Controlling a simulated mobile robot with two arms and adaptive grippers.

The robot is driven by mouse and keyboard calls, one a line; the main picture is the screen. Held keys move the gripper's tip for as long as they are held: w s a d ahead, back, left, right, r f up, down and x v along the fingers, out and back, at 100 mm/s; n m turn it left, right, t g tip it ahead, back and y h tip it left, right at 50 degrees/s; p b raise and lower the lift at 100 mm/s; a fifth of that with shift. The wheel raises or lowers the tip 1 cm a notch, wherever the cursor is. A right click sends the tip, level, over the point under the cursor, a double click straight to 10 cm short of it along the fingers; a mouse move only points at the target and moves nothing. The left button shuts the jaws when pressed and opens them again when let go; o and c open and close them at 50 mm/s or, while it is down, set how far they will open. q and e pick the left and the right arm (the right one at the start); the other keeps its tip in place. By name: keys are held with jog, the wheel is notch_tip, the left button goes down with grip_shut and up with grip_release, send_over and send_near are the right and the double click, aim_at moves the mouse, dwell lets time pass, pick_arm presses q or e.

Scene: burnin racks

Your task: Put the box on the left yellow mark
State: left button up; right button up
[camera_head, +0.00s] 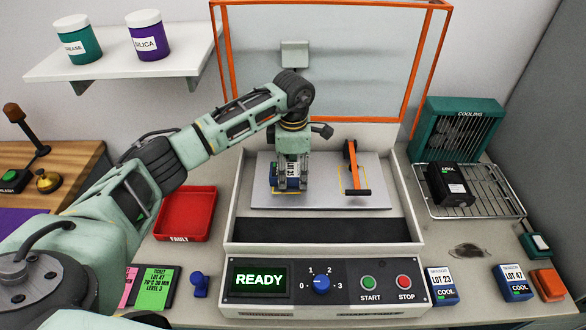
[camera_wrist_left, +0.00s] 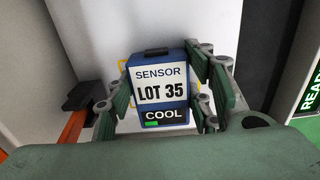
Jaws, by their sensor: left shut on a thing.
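The blue sensor box, labelled LOT 35 and COOL (camera_wrist_left: 162,92), is upright between the fingers of my left gripper (camera_head: 291,178). The gripper is shut on its sides. In the head view the box (camera_head: 292,170) is over the left part of the pale plate (camera_head: 320,199), mostly hidden by the gripper. Part of the left yellow mark (camera_head: 288,191) shows at the box's foot; the rest is covered. I cannot tell whether the box touches the plate. The right yellow mark (camera_head: 345,179) is to the right. My right gripper is not in view.
The orange-framed lid (camera_head: 330,60) is raised behind. The control panel (camera_head: 325,285) reads READY in front. A red fault tray (camera_head: 187,214) lies left; a rack with a black box (camera_head: 450,185) is right.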

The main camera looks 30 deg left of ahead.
aim_at(293, 169)
pick_arm(q)
jog(key=o, duration=0.8)
jog(key=shift+f, duration=0.15)
jog(key=o, duration=0.5)
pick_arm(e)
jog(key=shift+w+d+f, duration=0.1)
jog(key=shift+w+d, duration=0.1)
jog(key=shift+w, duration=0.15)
pick_arm(q)
jog(key=shift+r, duration=0.65)
notch_tip(293, 169, up, 5)
jog(key=shift+r+b, duration=0.2)
jog(key=shift+b, duration=0.8)
jog(key=shift+r, duration=0.6)
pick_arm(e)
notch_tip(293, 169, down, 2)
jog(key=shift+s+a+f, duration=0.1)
